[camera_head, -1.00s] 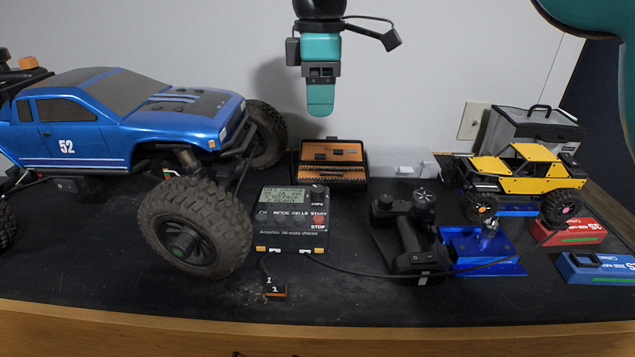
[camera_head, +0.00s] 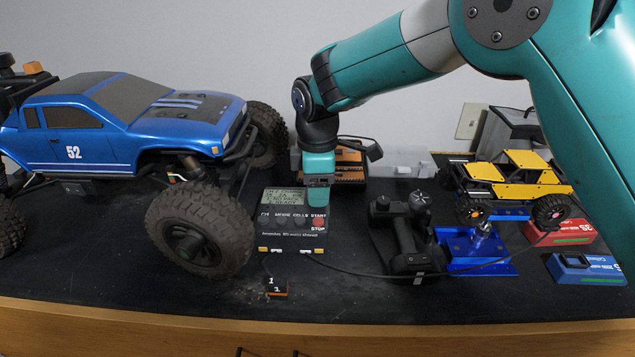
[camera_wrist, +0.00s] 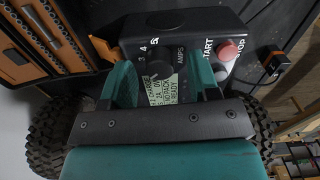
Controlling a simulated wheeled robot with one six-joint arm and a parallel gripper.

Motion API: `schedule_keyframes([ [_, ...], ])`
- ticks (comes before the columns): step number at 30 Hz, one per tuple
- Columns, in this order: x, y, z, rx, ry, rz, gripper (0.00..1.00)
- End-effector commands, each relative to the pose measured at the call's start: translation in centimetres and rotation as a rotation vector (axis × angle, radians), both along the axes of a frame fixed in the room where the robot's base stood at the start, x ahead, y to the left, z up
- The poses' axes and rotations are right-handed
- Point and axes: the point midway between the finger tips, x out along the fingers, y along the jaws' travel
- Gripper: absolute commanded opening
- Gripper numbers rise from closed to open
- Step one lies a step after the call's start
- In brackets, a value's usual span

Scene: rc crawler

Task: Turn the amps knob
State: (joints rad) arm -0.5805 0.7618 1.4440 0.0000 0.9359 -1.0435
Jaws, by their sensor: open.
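The black charger (camera_head: 283,238) stands on the dark bench top, its LCD screen (camera_head: 284,197) and buttons facing me. In the wrist view, the dark amps knob (camera_wrist: 157,74) shows beside its AMPS label, with part of the lit screen close by. My gripper (camera_head: 318,193) points down at the charger's upper right corner and hides the knob in the head view. In the wrist view, my open gripper (camera_wrist: 162,85) has one teal finger on each side of the knob. I cannot tell whether the fingers touch it.
The blue truck's front wheel (camera_head: 200,228) stands close to the charger's left. A tool case (camera_head: 350,162) is behind my gripper. A black transmitter (camera_head: 405,232) is to the right, with a cable running along the bench. The yellow crawler (camera_head: 515,180) is farther right.

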Motion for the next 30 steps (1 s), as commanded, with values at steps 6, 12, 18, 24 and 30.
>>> schedule_keyframes([
  [6, -0.01, -0.01, -0.55, 0.0, 0.0, 0.0, 0.55],
  [12, -0.01, -0.01, -0.53, 0.0, 0.0, 0.0, 0.44],
  [18, -0.01, 0.0, -0.51, 0.0, 0.0, 0.0, 0.06],
  [24, -0.01, 0.0, -0.51, 0.0, 0.0, -0.012, 0.06],
  [30, 0.01, 0.02, -0.51, 0.0, 0.0, -0.077, 0.06],
])
